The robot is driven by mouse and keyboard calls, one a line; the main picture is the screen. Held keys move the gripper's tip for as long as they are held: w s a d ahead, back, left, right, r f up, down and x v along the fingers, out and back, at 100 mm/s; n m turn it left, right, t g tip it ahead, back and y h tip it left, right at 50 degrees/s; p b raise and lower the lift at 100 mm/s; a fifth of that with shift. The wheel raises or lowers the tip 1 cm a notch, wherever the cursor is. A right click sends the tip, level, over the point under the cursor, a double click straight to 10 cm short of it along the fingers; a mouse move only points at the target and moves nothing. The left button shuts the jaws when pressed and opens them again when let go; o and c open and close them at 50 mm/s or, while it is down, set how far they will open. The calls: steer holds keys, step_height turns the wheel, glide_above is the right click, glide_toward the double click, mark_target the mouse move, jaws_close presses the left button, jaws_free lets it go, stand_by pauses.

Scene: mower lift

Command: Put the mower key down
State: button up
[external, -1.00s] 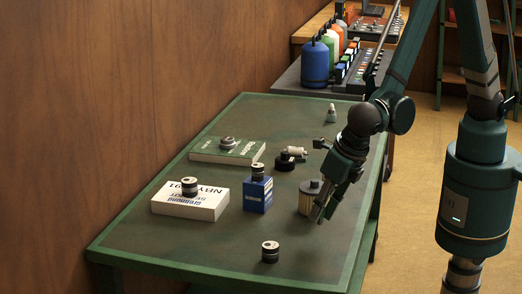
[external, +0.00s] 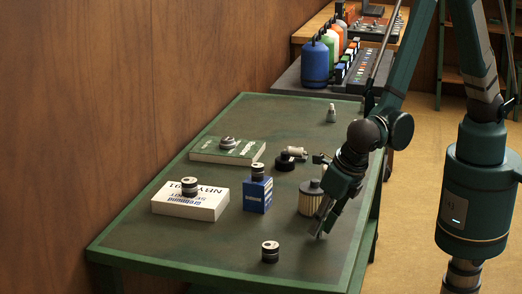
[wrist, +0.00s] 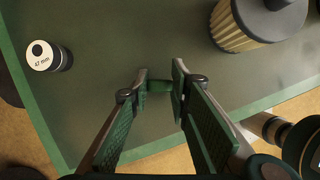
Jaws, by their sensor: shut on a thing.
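My gripper (external: 319,232) points down at the right part of the green table (external: 215,250), low over its top.
A ribbed tan filter (external: 310,200) stands just behind my gripper. A black can (external: 270,252) marked 47 mm in the wrist view (wrist: 48,56) stands to the left. A blue box (external: 257,195), white box (external: 190,205) and green book (external: 228,152) are farther left.

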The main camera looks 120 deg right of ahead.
steer(key=shift+f, duration=0.2)
steer(key=o, duration=0.8)
steer(key=shift+r, duration=0.25)
steer(key=shift+p+v, duration=0.85)
steer(key=shift+v, duration=5.1)
